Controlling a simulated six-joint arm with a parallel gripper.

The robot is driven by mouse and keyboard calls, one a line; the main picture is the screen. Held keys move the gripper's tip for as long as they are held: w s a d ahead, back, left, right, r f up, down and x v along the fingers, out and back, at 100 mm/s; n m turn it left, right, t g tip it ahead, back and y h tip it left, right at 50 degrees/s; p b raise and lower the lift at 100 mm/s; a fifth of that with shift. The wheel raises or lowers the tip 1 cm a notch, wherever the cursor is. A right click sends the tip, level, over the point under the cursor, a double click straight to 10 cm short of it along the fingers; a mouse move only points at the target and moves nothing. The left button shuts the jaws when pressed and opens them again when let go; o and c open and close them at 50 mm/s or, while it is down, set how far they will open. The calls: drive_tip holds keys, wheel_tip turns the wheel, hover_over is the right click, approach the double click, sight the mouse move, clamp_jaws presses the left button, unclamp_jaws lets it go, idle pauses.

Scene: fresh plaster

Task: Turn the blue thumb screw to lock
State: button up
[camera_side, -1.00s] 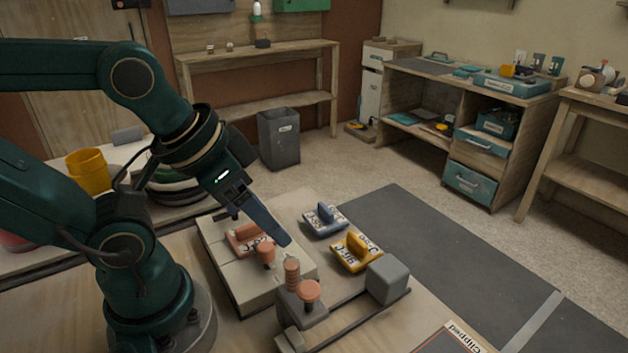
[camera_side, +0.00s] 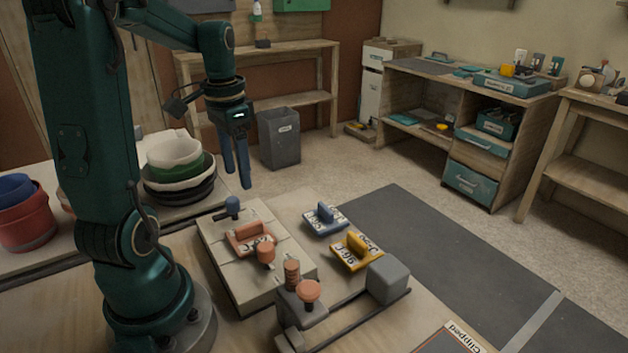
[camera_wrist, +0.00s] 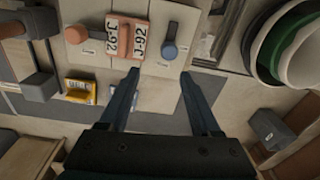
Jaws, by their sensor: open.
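The blue thumb screw (camera_side: 233,205) stands at the far end of the pale block (camera_side: 240,290). In the wrist view the blue thumb screw (camera_wrist: 169,50) shows as a round head with a short stem. My gripper (camera_side: 239,180) points down, open and empty, above and apart from the screw. In the wrist view its fingertips (camera_wrist: 159,73) are spread, with the screw head just beyond them. An orange handled plate (camera_side: 250,238) labelled J-92 lies on the block, with an orange thumb screw (camera_side: 266,251) nearer the front.
A blue handled plate (camera_side: 325,221) and a yellow one (camera_side: 357,252) lie right of the block. Stacked bowls (camera_side: 178,165) stand at back left.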

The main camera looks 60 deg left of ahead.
sight(232, 199)
drive_tip(key=shift+s+a+f+n, duration=0.5)
drive_tip(key=shift+s+a+f, duration=0.15)
drive_tip(key=shift+s+a, duration=0.1)
drive_tip(key=shift+f, duration=2.45)
clamp_jaws()
